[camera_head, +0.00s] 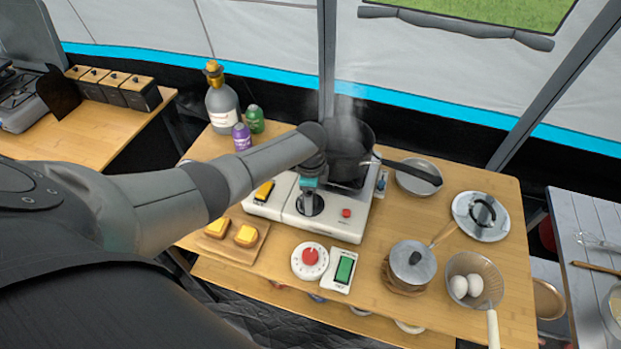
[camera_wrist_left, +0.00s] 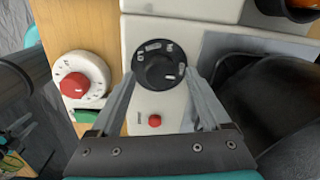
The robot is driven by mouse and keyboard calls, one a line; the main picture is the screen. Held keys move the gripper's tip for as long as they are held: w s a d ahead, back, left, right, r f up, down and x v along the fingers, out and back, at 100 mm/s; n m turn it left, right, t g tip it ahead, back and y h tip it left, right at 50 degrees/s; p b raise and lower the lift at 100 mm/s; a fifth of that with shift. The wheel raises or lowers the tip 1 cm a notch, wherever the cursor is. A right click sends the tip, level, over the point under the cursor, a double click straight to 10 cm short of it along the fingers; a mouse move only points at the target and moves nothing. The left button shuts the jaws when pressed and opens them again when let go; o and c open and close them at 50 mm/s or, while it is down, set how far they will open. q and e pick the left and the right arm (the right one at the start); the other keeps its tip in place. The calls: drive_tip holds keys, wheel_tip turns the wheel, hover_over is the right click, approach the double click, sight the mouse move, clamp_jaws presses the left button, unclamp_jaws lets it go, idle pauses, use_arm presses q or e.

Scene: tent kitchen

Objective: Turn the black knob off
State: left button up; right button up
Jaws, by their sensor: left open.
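The black knob (camera_head: 313,207) is on the front of the white stove (camera_head: 335,230), partly hidden by my gripper in the head view. In the left wrist view the knob (camera_wrist_left: 158,66) shows as a round black dial with white marks. My left gripper (camera_head: 311,193) is right over it, fingers pointing down. In the left wrist view its two fingers (camera_wrist_left: 159,76) are apart, one on each side of the knob, with nothing held. I cannot tell whether they touch the knob. My right gripper is not in view.
A steaming dark pot (camera_head: 349,150) sits on the stove behind the knob, its handle reaching right. A red button (camera_head: 346,213) is beside the knob. A red-dial timer (camera_head: 310,259) and a lidded saucepan (camera_head: 412,262) stand in front. Bottles (camera_head: 222,105) stand back left.

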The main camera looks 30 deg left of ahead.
use_arm(q)
wheel_tip(320, 180, up, 15)
drive_tip(key=p, duration=0.2)
drive_tip(key=shift+s+d+p, duration=0.2)
drive_tip(key=shift+s+p, duration=0.2)
drive_tip(key=shift+f, duration=0.15)
